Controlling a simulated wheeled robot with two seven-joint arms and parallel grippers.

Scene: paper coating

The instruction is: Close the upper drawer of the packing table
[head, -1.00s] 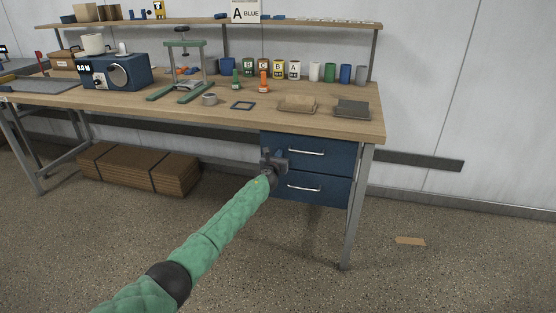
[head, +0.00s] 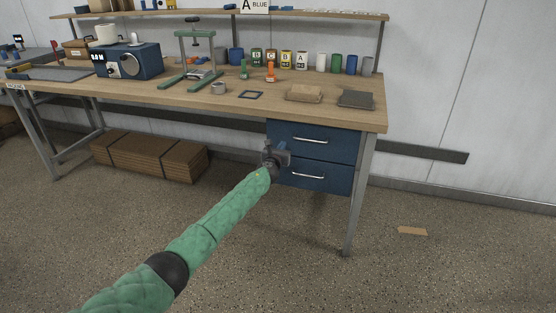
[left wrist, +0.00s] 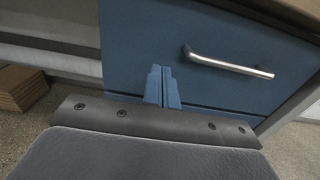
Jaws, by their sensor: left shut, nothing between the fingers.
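The packing table (head: 240,107) has two blue drawers under its right end. The upper drawer (head: 340,151) has a silver handle (head: 310,140), and its front looks flush with the lower drawer (head: 340,181). My left gripper (head: 278,153) is in front of the left part of the drawers, near the seam between them. In the left wrist view the shut fingers (left wrist: 162,86) point at the upper drawer's blue front (left wrist: 150,40), left of its handle (left wrist: 228,62). I cannot tell whether the fingertips touch the front. My right gripper is in neither view.
Flattened brown cardboard (head: 150,157) lies under the table on the left. A table leg (head: 358,195) stands right of the drawers. A cardboard scrap (head: 412,231) lies on the floor at right. The floor before the drawers is clear.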

